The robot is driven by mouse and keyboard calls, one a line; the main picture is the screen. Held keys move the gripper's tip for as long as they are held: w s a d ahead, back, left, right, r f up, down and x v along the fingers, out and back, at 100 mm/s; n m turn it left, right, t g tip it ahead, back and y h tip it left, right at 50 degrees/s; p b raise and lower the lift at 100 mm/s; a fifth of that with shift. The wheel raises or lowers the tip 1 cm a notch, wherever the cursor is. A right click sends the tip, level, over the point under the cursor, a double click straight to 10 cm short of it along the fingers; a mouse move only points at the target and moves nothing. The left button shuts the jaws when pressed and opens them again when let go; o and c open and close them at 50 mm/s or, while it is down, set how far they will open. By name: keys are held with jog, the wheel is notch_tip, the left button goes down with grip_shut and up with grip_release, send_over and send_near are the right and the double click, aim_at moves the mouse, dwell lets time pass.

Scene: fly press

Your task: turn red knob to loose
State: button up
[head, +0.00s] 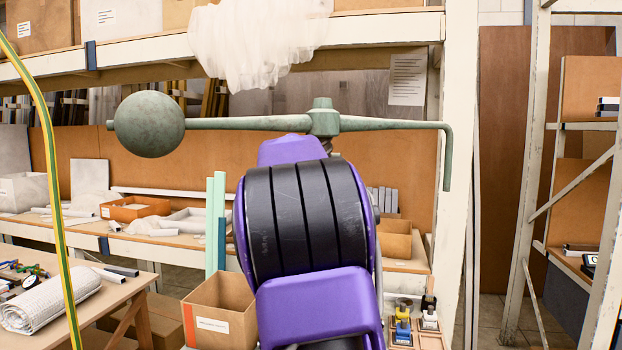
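The fly press shows its grey-green top: a long horizontal lever (240,123) with a round ball weight (149,124) at its left end and a handle bent down (448,160) at its right end. The lever meets a hub (323,120) on top of the screw. My purple and black arm fills the middle of the head view and hides most of the press below the hub. No red knob shows in this view. My gripper does not show either, so what it holds and where it is cannot be seen.
A wooden table (120,308) with a white roll (50,302) stands at lower left. An open cardboard box (222,312) is left of my arm. A yellow-green cable (52,175) hangs at far left. Shelving (462,100) stands behind and at right.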

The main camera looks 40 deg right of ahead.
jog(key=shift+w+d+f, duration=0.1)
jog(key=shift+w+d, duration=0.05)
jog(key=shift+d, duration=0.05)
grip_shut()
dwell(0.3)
